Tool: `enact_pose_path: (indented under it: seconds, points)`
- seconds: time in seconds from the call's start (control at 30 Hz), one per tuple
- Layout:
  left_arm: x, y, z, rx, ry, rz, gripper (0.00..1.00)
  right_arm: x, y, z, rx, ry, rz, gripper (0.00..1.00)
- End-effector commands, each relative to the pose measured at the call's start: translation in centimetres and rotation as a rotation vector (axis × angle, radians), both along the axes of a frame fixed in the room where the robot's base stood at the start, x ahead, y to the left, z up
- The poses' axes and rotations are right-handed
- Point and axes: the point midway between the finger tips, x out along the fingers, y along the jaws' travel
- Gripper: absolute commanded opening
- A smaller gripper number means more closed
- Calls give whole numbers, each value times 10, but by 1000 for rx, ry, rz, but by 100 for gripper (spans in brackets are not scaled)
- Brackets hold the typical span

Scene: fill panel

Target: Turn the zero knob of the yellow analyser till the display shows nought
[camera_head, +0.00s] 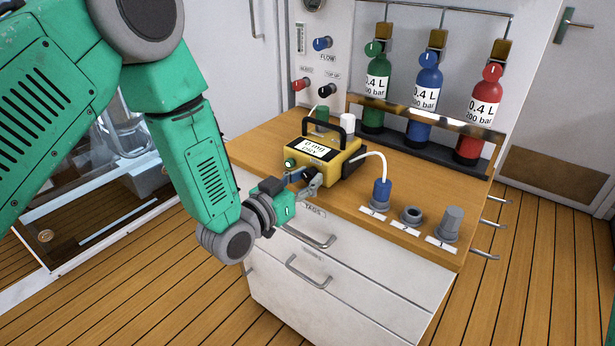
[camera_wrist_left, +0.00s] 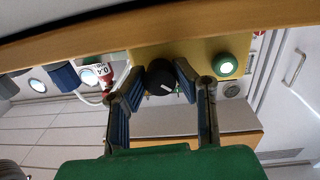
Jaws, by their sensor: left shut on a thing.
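The yellow analyser (camera_head: 343,167) stands on the wooden top of the cabinet, with a black carry handle. Its white display (camera_head: 308,149) faces up, and its figures are too small and tilted to read surely. The black zero knob (camera_head: 310,173) is on its front face, right of a green button (camera_head: 290,164). In the left wrist view the knob (camera_wrist_left: 160,79), with a white pointer line, sits between the two fingers of my left gripper (camera_wrist_left: 158,82), which is shut on it. In the head view that gripper (camera_head: 303,187) reaches the analyser's front from the left. My right gripper is not in view.
A blue plug (camera_head: 382,193) with a white hose sits right of the analyser, beside two grey fittings (camera_head: 411,214) (camera_head: 449,222). Green, blue and red bottles (camera_head: 428,90) stand behind a wooden rail. A panel with knobs (camera_head: 322,44) rises behind. Drawer handles (camera_head: 308,238) project in front.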

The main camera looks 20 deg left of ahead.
Motion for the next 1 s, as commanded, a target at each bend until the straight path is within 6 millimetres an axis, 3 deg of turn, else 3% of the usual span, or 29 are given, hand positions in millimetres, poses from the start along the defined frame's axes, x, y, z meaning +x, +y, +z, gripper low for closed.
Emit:
enact_pose_path:
  seconds: [0.1, 0.13, 0.2, 0.63, 1.0]
  points:
    - [0, 1, -1, 0, 3, 3, 0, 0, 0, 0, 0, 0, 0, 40]
    - [0, 1, -1, 0, 3, 3, 28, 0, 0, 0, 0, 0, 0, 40]
    - [0, 1, -1, -1, 4, 3, 45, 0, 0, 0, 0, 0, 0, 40]
    - [-10, 5, -1, -1, 5, 3, 45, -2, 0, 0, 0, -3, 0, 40]
    - [-78, 34, -1, -2, 9, 5, 45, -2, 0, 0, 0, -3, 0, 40]
